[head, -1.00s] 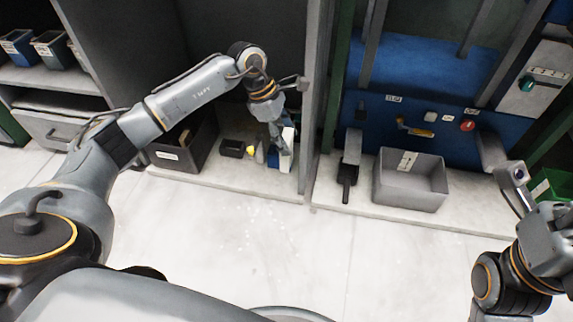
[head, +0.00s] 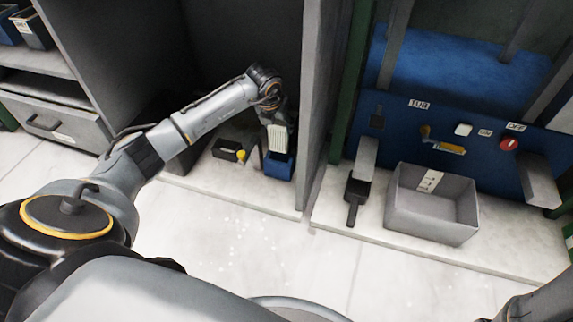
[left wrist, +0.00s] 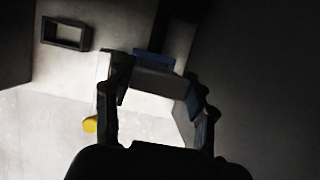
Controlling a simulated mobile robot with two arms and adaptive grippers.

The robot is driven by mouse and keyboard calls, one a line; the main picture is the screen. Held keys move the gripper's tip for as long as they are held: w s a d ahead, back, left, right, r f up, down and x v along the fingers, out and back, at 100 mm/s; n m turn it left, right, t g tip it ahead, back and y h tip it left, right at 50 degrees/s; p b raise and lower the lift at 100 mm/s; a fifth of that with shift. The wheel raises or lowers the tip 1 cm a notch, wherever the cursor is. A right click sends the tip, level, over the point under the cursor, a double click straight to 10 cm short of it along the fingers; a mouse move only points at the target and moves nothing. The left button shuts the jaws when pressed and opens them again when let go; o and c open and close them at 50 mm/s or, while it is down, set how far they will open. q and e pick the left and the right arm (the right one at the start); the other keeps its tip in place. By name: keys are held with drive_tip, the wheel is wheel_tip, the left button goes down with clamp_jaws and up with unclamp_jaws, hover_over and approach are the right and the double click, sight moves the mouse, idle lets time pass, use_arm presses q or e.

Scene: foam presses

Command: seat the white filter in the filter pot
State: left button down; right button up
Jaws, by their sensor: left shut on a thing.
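The white filter (head: 278,138) is a pale ribbed block held upright in my left gripper (head: 272,112) inside the dark bay. The blue filter pot (head: 279,167) stands on the pale floor of the bay, directly below the filter in the head view. I cannot tell whether the filter's lower end is inside the pot or just above it. In the left wrist view, my left gripper (left wrist: 158,105) has its fingers on either side of the filter (left wrist: 158,82), and a blue strip of the pot (left wrist: 153,60) shows beyond it. My right gripper is out of view.
A small black tray (head: 228,150) and a yellow knob (head: 240,155) lie left of the pot. A grey partition (head: 312,110) stands close on the right. Beyond it are a grey bin (head: 430,205) and a blue control panel (head: 450,130). The floor in front is clear.

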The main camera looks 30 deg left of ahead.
sight(279, 148)
use_arm(q)
drive_tip(key=shift+w+f, duration=0.15)
drive_tip(key=shift+f, duration=0.35)
wheel_tip(279, 148, down, 5)
drive_tip(key=b, duration=0.4)
drive_tip(key=shift+f, duration=0.2)
wheel_tip(279, 148, down, 4)
drive_tip(key=b, duration=0.3)
drive_tip(key=shift+a, duration=0.1)
drive_tip(key=shift+r, duration=0.15)
drive_tip(key=shift+c, duration=2.3)
unclamp_jaws()
